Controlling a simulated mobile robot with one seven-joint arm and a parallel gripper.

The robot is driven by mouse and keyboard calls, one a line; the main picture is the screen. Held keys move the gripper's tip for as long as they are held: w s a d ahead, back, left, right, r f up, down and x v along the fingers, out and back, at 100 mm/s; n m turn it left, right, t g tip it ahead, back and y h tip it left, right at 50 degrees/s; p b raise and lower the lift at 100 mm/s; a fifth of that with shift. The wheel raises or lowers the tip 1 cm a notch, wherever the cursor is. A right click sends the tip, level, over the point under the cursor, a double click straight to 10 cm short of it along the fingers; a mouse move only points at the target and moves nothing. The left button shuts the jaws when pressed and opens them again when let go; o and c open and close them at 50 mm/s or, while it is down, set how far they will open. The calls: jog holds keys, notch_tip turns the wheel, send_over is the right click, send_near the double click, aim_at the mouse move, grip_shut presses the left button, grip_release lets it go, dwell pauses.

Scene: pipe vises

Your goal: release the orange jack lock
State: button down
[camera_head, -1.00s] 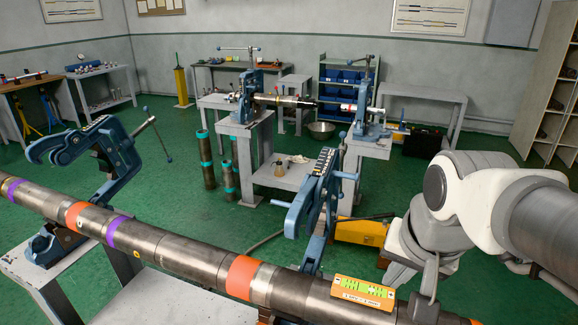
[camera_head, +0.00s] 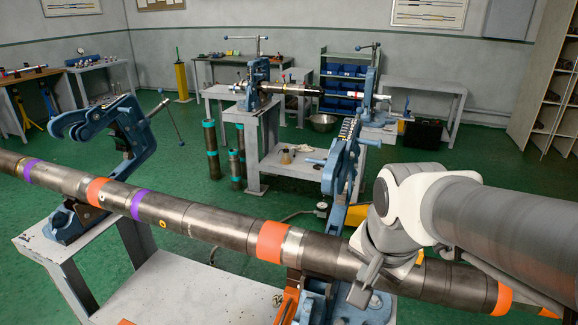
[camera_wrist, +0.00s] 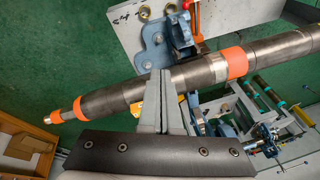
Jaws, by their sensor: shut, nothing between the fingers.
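The orange jack lock (camera_head: 288,303) is a bright orange lever beside the near blue vise base, under the long steel pipe (camera_head: 205,222). In the wrist view an orange lever (camera_wrist: 195,22) stands at the vise base, beyond the pipe. My gripper (camera_head: 362,296) hangs by the pipe, right of the orange lever and apart from it. In the wrist view my gripper (camera_wrist: 160,74) has its two fingers together and empty, with the tips over the pipe's edge. Whether they touch the pipe I cannot tell.
The near vise's blue yoke (camera_head: 345,160) stands swung up behind the pipe. A second blue vise (camera_head: 110,135) stands open at the left. Grey benches hold the vises. A wooden crate (camera_wrist: 22,145) shows low in the wrist view.

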jog(key=w+a+f+m+g+b, duration=0.1)
jog(key=w+a+f+m+b, duration=0.1)
jog(key=f+m, duration=0.4)
jog(key=w+a+f+m+g+b, duration=0.1)
jog(key=w+f+m+b, duration=0.3)
jog(key=f, duration=1.1)
jog(key=a+m+b, duration=0.1)
jog(key=m+b, duration=0.1)
jog(key=shift+a+f+g+y+b, duration=0.25)
jog(key=shift+f+g+y+b, duration=0.05)
jog(key=shift+f+g+b, duration=0.1)
jog(key=f+b, duration=0.1)
jog(key=f, duration=0.2)
jog(key=f+b, duration=0.1)
jog(key=f, duration=0.3)
jog(key=w+f+b, duration=0.1)
jog(key=f, duration=0.2)
jog(key=shift+a+f, duration=0.2)
jog(key=shift+a, duration=0.05)
jog(key=shift+w+a+r, duration=0.1)
jog(key=shift+a+r, duration=0.45)
jog(key=shift+a, duration=0.4)
jog(key=shift+w+a+r, duration=0.1)
jog(key=shift+a+r, duration=0.45)
jog(key=shift+a, duration=0.35)
